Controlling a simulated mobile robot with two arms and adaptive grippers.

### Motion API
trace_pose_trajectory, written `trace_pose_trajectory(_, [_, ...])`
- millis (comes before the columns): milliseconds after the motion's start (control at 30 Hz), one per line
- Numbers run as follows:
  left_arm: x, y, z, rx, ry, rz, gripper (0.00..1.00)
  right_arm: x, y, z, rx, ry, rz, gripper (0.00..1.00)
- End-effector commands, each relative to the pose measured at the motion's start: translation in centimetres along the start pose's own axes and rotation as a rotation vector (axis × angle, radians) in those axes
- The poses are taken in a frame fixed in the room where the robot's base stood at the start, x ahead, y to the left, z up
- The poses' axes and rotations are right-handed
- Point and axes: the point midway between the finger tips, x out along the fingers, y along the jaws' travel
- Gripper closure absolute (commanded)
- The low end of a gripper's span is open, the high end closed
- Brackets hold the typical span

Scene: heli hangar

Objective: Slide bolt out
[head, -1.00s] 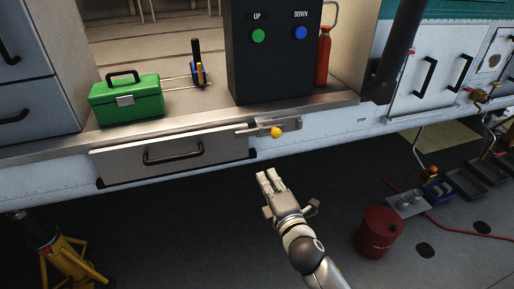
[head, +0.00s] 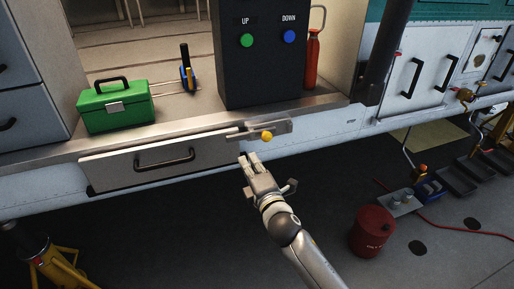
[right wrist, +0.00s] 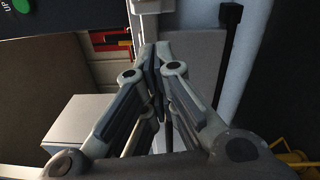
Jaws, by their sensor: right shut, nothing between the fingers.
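The bolt (head: 240,136) is a metal bar with a round yellow knob (head: 266,136). It sits in a metal bracket (head: 283,127) at the right end of the drawer front (head: 128,165), and its left end overlaps the drawer's upper right corner. My right gripper (head: 248,161) is just below and left of the knob, apart from it, shut and empty. In the right wrist view my right gripper's fingertips (right wrist: 158,46) meet with nothing between them. The knob cannot be made out in the right wrist view. My left gripper is not in view.
A green toolbox (head: 115,105) stands on the ledge above the drawer. A black box with UP and DOWN buttons (head: 265,65) and a red extinguisher (head: 314,60) stand behind the bolt. A red canister (head: 373,231) stands on the floor to the right.

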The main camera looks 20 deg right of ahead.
Motion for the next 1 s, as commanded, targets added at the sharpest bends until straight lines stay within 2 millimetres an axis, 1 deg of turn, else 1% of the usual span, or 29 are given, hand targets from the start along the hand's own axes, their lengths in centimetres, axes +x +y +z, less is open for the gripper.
trace_pose_trajectory(33, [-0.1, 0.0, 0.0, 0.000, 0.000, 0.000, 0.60, 1.0, 0.2, 0.0, 0.001, -0.001, 0.002, 1.00])
trace_pose_trajectory(200, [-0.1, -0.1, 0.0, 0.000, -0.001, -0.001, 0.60, 3.6, 0.1, 0.0, 0.001, -0.001, 0.001, 1.00])
trace_pose_trajectory(300, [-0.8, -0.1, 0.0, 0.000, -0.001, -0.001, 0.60, 3.9, 0.2, 1.9, -0.004, -0.001, -0.001, 1.00])
trace_pose_trajectory(433, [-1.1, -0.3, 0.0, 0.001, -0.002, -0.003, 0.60, 4.2, 0.1, 3.2, -0.001, -0.001, -0.001, 1.00])
trace_pose_trajectory(600, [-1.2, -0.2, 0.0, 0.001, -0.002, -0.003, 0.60, 4.3, 0.0, 3.9, 0.000, 0.000, 0.000, 1.00])
trace_pose_trajectory(900, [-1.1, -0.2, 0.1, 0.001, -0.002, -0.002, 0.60, 4.3, 0.0, 4.0, 0.000, 0.000, 0.000, 1.00])
trace_pose_trajectory(967, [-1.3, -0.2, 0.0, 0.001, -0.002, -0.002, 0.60, 4.3, 0.0, 4.4, -0.001, -0.001, 0.000, 1.00])
trace_pose_trajectory(1000, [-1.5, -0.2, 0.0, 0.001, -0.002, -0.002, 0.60, 4.3, -0.1, 4.9, -0.002, -0.002, -0.001, 1.00])
